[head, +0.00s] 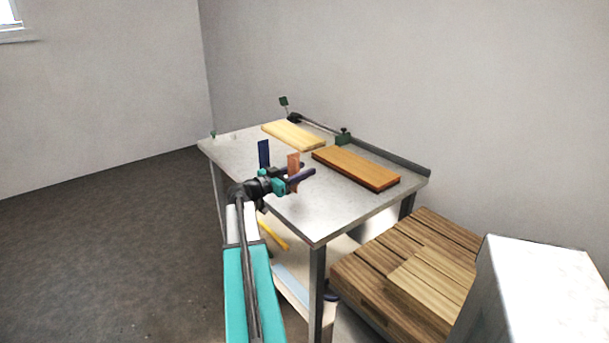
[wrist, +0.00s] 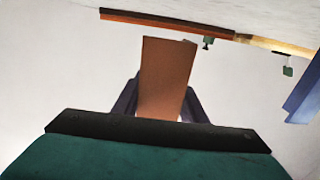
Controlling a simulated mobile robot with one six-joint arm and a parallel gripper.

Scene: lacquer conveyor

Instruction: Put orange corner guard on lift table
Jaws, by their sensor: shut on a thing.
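The orange corner guard (head: 293,165) is upright between the fingers of my gripper (head: 301,171). In the wrist view the guard (wrist: 166,75) stands between the two dark fingers, and my gripper (wrist: 160,108) is shut on it. In the head view it is over the grey-topped table (head: 300,215); I cannot tell whether its lower end touches the top. A dark blue upright piece (head: 264,152) is just left of my gripper; a blue piece (wrist: 304,95) also shows at the right edge of the wrist view. No table is clearly marked as the lift table.
A brown board (head: 355,167) and a pale board (head: 292,135) lie on the table behind my gripper. A rail (head: 380,155) with green fittings runs along the back edge. Stacked planks (head: 410,270) stand at the right, beside a white block (head: 530,290). The front tabletop is clear.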

